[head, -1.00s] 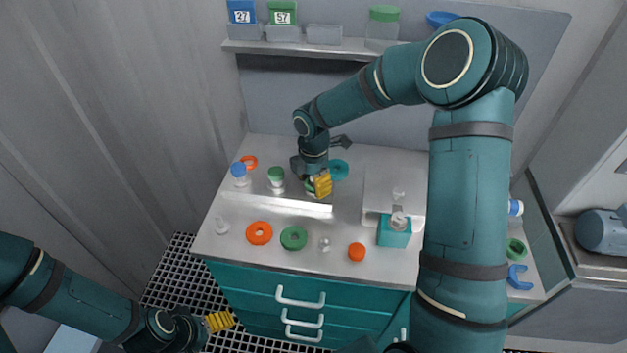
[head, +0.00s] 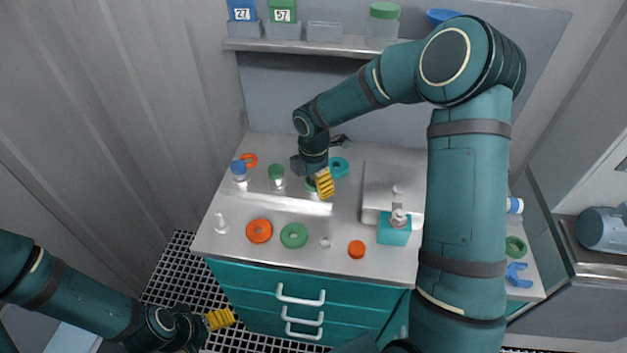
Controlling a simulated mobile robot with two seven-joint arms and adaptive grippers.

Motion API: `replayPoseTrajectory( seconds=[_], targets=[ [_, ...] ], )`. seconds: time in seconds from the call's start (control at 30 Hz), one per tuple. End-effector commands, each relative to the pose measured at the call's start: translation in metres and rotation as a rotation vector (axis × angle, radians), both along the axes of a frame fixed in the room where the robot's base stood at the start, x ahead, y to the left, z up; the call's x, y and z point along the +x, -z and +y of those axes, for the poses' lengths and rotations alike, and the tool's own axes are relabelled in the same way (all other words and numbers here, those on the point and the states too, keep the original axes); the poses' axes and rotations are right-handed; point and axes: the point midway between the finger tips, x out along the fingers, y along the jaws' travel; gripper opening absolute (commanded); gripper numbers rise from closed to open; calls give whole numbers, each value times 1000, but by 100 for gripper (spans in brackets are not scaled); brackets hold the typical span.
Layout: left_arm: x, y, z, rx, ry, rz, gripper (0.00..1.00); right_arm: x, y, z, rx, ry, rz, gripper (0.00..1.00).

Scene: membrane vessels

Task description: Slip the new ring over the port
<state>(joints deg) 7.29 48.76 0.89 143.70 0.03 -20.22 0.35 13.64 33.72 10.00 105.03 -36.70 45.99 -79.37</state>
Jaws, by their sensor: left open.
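Two large rings lie flat at the front of the bench, one orange (head: 259,231) and one green (head: 293,236). A smaller orange ring (head: 249,160) and a teal ring (head: 340,167) lie farther back. Which is the new ring I cannot tell. A blue-capped vessel (head: 239,171) and a green-capped vessel (head: 276,175) stand at the back left. My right gripper (head: 322,184) points down at a green-topped item beside them and largely hides it; its grip is unclear. A teal block (head: 394,231) carries a pale upright fitting (head: 398,213), possibly the port. My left gripper (head: 220,319) is open, low before the bench.
An orange cap (head: 356,249), a small clear piece (head: 324,242) and a white piece (head: 221,223) are on the bench (head: 300,262). A shelf (head: 320,46) with bins is above. Drawer handles (head: 300,295) protrude in front.

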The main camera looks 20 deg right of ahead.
Motion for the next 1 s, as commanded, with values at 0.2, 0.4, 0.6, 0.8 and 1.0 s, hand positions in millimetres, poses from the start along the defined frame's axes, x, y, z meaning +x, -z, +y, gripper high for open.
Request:
replayPoseTrajectory(
  seconds=[0.2, 0.4, 0.6, 0.8, 1.0],
  targets=[
    [0, 0, 0, 0, 0, 0, 81, 0, 0, 0, 0, 0, 0, 90],
    [0, 0, 0, 0, 0, 0, 81, 1, -5, 0, 0, 0, -3, 90],
    [0, 0, 0, 0, 0, 0, 81, 1, -35, 0, -1, 2, -5, 90],
    [0, 0, 0, 0, 0, 0, 81, 1, -76, -1, -1, 2, -5, 90],
    [0, 0, 0, 0, 0, 0, 81, 1, -107, 0, 0, 1, -4, 90]
  ],
)
